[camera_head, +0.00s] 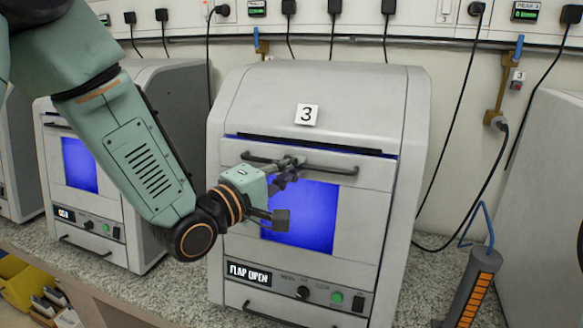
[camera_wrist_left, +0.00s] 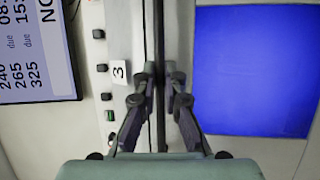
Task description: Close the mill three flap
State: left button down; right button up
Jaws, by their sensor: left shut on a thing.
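Mill three (camera_head: 250,110) is a pale grey box with a "3" label on its sloped top. Its front flap (camera_head: 375,200) has a blue window (camera_head: 312,215) and a dark bar handle (camera_head: 330,169). A dark gap shows along the flap's top edge, and the small display (camera_head: 249,272) reads "FLAP OPEN". My left gripper (camera_head: 289,170) is at the handle, left of its middle. In the left wrist view the fingers (camera_wrist_left: 160,78) are shut on the handle (camera_wrist_left: 160,115), one on each side. The gripper hides part of the handle and window. My right gripper is not in view.
Another mill (camera_head: 60,130) stands to the left, partly behind my arm. A grey cabinet (camera_head: 545,200) stands at the right. An orange and dark upright object (camera_head: 478,290) is on the speckled counter (camera_head: 430,275). Black cables hang from the wall behind.

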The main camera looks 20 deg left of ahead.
pick_arm(q)
jog(key=shift+w+r+p, duration=0.3)
jog(key=shift+w+p, duration=0.3)
jog(key=shift+p, duration=0.15)
jog(key=shift+w+g+y+p, duration=0.3)
jog(key=shift+w+p, duration=0.05)
jog(key=shift+w+f+n, duration=0.2)
jog(key=shift+w+n, duration=0.1)
jog(key=shift+w, duration=0.1)
jog(key=c, duration=1.9)
grip_release()
jog(key=o, duration=0.5)
jog(key=shift+w+a+f, duration=0.1)
jog(key=shift+w+a, duration=0.05)
jog(key=shift+c, duration=0.2)
